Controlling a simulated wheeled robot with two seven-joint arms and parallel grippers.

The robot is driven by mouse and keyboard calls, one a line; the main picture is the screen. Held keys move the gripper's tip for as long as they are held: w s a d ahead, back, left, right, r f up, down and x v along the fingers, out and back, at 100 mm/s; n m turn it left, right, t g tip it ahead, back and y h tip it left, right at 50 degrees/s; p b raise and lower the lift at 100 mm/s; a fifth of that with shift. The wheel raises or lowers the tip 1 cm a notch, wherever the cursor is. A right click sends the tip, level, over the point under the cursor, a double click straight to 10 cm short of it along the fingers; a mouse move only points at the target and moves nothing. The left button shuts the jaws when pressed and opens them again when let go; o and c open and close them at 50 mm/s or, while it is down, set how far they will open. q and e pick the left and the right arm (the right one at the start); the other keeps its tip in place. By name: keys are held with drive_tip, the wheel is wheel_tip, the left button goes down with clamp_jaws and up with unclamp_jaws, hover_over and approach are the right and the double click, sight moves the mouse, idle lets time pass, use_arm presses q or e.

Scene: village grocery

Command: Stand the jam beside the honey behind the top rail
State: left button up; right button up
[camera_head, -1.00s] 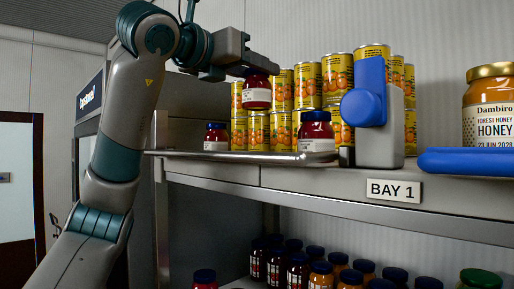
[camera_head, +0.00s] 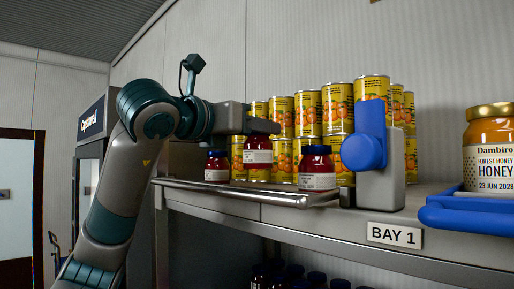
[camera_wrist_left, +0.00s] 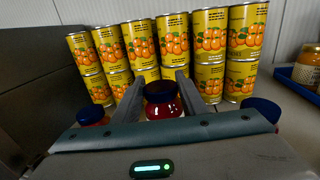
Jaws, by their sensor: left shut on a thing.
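The jam, a red jar with a dark blue lid and white label (camera_head: 258,157), is in my left gripper (camera_head: 264,127), just behind the top rail (camera_head: 250,194). The gripper is shut around the jar near its lid. In the left wrist view the jam (camera_wrist_left: 162,108) is between the two fingers (camera_wrist_left: 160,90). My right gripper is not in view.
Similar red jars stand left (camera_head: 216,168) and right (camera_head: 316,170) of the held one. Stacked yellow cans (camera_head: 308,112) stand close behind. A grey block with a blue knob (camera_head: 364,150) stands between the jars and the honey. A BAY 1 sign (camera_head: 394,235) is below.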

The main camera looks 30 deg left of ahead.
sight(248, 148)
use_arm(q)
drive_tip(key=shift+a+f+p, duration=0.1)
drive_tip(key=shift+f+p, duration=0.75)
drive_tip(key=shift+f, duration=1.05)
drive_tip(key=shift+f+b, duration=0.15)
drive_tip(key=shift+b, duration=0.15)
drive_tip(key=o, duration=1.3)
drive_tip(key=shift+s, duration=0.55)
drive_tip(key=s+a+b, duration=0.2)
drive_tip(key=s+b, duration=0.3)
drive_tip(key=s, duration=0.6)
drive_tip(key=shift+b, duration=0.4)
